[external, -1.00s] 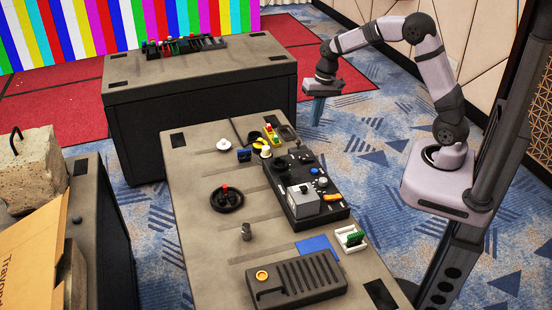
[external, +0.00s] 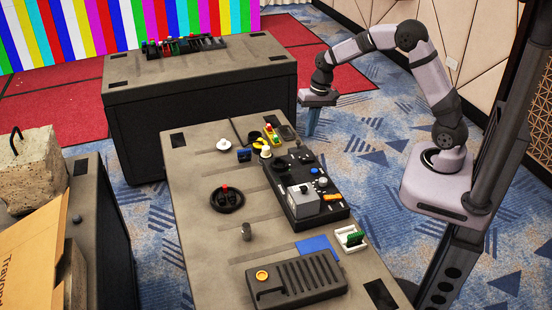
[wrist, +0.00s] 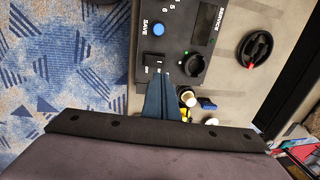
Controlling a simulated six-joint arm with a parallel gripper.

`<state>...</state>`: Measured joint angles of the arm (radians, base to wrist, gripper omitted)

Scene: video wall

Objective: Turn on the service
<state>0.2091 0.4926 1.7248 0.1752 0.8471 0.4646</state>
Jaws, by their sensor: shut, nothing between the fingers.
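The black control panel (external: 298,208) lies on the near grey table. In the wrist view the panel (wrist: 178,35) carries the printed word SERVICE (wrist: 221,22) beside a dark display, a blue button (wrist: 158,29) labelled SAVE, a small black rocker switch (wrist: 155,60) and a round black knob (wrist: 192,65). My gripper (external: 312,132) hangs pointing down past the table's right side, near the panel's far end. Its blue fingers (wrist: 163,85) are together and empty. In the wrist view their tips appear just below the switch and knob; contact cannot be told.
A black handwheel with a red knob (external: 226,198) stands left of the panel. Yellow, white and blue small parts (external: 262,148) sit at its far end. A grey ribbed box (external: 296,281) lies at the near end. Carpeted floor (external: 385,135) beside the table is clear.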

